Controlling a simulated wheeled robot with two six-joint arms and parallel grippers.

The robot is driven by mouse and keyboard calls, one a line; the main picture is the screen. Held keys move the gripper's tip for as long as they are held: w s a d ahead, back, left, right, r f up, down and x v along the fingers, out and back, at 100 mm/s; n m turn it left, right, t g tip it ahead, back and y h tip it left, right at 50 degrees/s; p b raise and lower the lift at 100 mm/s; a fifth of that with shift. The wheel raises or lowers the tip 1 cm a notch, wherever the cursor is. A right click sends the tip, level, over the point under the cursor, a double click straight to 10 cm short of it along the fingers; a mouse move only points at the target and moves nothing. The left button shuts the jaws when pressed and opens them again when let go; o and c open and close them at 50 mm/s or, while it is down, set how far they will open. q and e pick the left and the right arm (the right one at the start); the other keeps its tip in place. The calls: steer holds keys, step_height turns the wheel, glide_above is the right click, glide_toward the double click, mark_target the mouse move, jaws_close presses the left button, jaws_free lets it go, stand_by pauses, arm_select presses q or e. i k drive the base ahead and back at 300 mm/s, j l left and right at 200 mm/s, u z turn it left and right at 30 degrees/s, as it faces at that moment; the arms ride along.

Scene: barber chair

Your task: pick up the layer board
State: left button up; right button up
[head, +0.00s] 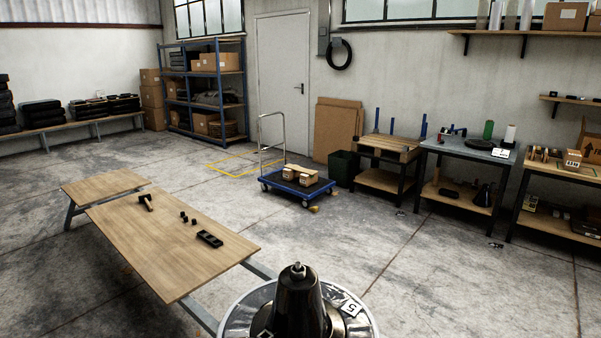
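Flat brown boards (338,129) lean upright against the back wall, right of the door. They look like the layer board, but I cannot tell for sure. They stand far from me, behind the blue trolley and dark green bin, and their lower right part is hidden by the bin. Neither of my grippers is in view.
A blue trolley (296,185) carrying small boxes stands before the boards, with a dark green bin (342,168) beside it. A wooden table (172,258) is at left. A black cone-shaped part (299,305) on a round base is close in front. Open floor lies between.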

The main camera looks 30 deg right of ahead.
mark_target(300, 170)
steer(key=i+j+u, duration=0.35)
steer(key=i+j, duration=0.15)
steer(key=i+j+u, duration=0.1)
steer(key=i, duration=0.45)
steer(key=i+j+u, duration=0.1)
steer(key=i+j, duration=0.2)
steer(key=i, duration=0.25)
steer(key=i+j, duration=0.1)
steer(key=i, duration=0.45)
steer(key=i+j, duration=0.15)
steer(key=i, duration=2.6)
steer(key=i+j, duration=0.1)
steer(key=i, duration=2.65)
steer(key=i+j, duration=0.15)
steer(key=i, duration=2.65)
steer(key=i+l+z, duration=0.1)
steer(key=i+z, duration=0.35)
steer(key=i+j+z, duration=0.1)
steer(key=i+z, duration=0.35)
steer(key=i, duration=0.15)
steer(key=i+j+z, duration=0.25)
steer(key=i+z, duration=0.2)
steer(key=i, duration=0.05)
